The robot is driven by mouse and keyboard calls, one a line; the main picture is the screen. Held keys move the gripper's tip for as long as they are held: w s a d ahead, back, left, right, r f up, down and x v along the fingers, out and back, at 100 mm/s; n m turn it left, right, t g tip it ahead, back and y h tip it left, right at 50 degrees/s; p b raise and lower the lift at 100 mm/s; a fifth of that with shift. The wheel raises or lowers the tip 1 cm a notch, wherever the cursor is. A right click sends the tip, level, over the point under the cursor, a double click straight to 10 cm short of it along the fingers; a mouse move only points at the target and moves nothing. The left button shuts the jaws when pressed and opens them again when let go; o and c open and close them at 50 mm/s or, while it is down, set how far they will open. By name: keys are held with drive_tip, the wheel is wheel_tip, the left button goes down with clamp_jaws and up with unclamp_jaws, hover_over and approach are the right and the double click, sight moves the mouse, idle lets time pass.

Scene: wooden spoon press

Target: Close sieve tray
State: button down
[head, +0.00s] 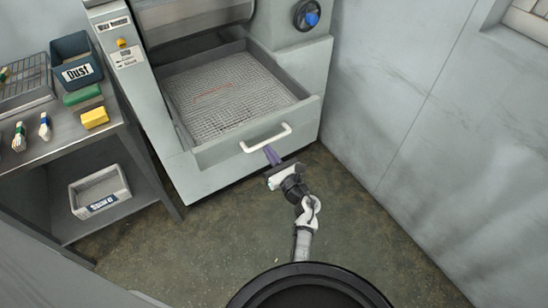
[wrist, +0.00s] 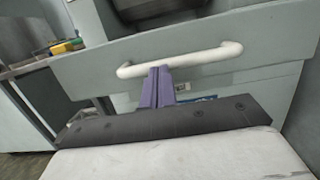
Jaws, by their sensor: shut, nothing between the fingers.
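The sieve tray (head: 190,151) is a grey drawer with a mesh bottom, pulled out from the front of the grey machine. Its front panel carries a white bar handle (head: 266,138). The handle also crosses the wrist view (wrist: 190,61). My gripper (head: 272,155) is in front of the tray, at the handle. Its purple fingers are shut together with nothing between them. In the wrist view the fingertips (wrist: 159,70) reach up to the handle's underside near its middle. I cannot tell whether they touch it.
A grey metal table (head: 60,146) stands left of the machine, with a blue "Dust" bin (head: 76,62), a yellow block (head: 95,118) and brushes on it. A grey bin (head: 99,192) sits on its lower shelf. A wall (head: 420,100) bounds the right.

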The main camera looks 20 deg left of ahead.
sight(231, 107)
idle(0.3)
drive_tip(key=f+b+x, duration=0.1)
drive_tip(key=b+x, duration=0.4)
drive_tip(key=x, duration=0.3)
drive_tip(key=f+b+x, duration=0.2)
drive_tip(key=b+x, duration=0.3)
drive_tip(key=x, duration=0.4)
drive_tip(key=w+f+b+x, duration=0.1)
drive_tip(key=f+b+x, duration=0.1)
drive_tip(key=b+x, duration=0.3)
drive_tip(key=shift+f+x, duration=0.15)
drive_tip(key=shift+x, duration=1.05)
drive_tip(key=shift+f+x, duration=0.15)
drive_tip(key=shift+x, duration=1)
drive_tip(key=shift+w+a+r+b, duration=0.1)
drive_tip(key=shift+a+b, duration=0.25)
drive_tip(key=shift+a, duration=0.05)
drive_tip(key=shift+w+r, duration=0.15)
drive_tip(key=shift+r, duration=0.3)
drive_tip(key=shift+f, duration=0.1)
